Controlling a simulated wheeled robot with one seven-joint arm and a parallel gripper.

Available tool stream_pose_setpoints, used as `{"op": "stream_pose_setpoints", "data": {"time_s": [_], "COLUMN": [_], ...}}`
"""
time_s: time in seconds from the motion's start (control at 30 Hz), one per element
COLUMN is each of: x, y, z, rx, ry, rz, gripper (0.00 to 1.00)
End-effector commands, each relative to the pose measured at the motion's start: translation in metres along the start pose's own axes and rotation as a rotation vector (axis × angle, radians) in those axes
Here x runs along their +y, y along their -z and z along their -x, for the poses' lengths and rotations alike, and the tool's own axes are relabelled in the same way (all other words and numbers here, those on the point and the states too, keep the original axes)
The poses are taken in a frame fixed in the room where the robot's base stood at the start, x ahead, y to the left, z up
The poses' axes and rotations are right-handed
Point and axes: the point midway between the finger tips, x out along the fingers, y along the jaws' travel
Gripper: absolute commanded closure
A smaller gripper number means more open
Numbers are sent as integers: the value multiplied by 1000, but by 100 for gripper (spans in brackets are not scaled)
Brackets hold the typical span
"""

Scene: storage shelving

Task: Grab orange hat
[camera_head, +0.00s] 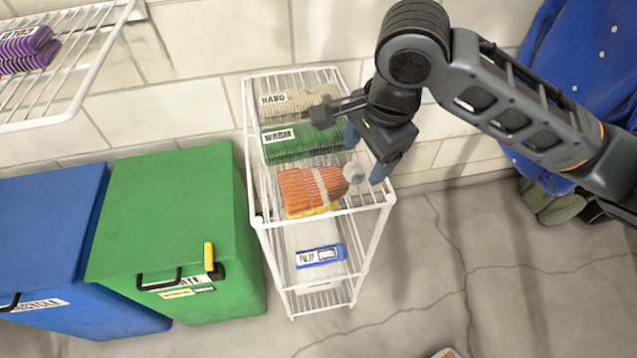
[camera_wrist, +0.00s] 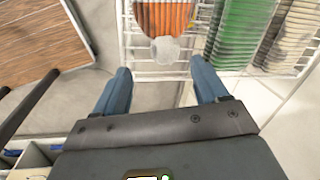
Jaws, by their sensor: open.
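The orange knitted hat (camera_head: 311,187) with a pale stripe and a whitish pom-pom lies on the top wire shelf of the white rack. My gripper (camera_head: 368,160) is above the right side of that shelf, close to the pom-pom, with its blue fingers apart and nothing between them. In the wrist view the hat (camera_wrist: 163,18) shows at the top edge, partly cut off, its pom-pom pointing toward the gap between my open fingers (camera_wrist: 165,88). The pom-pom is just ahead of the fingertips.
The white wire rack (camera_head: 383,206) also holds a green folded item (camera_head: 300,145) and a cream one (camera_head: 290,103) behind the hat. A yellow item lies under or beside the hat. Green (camera_head: 165,230) and blue (camera_head: 50,240) bins stand left.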

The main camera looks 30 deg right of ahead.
Motion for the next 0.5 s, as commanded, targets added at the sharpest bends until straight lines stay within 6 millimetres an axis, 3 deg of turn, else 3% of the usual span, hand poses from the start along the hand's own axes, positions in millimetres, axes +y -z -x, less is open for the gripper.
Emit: {"op": "stream_pose_setpoints", "data": {"time_s": [0.5], "x": [-8], "y": [3], "z": [-58], "rx": [2], "ry": [0], "rz": [2], "gripper": [27]}}
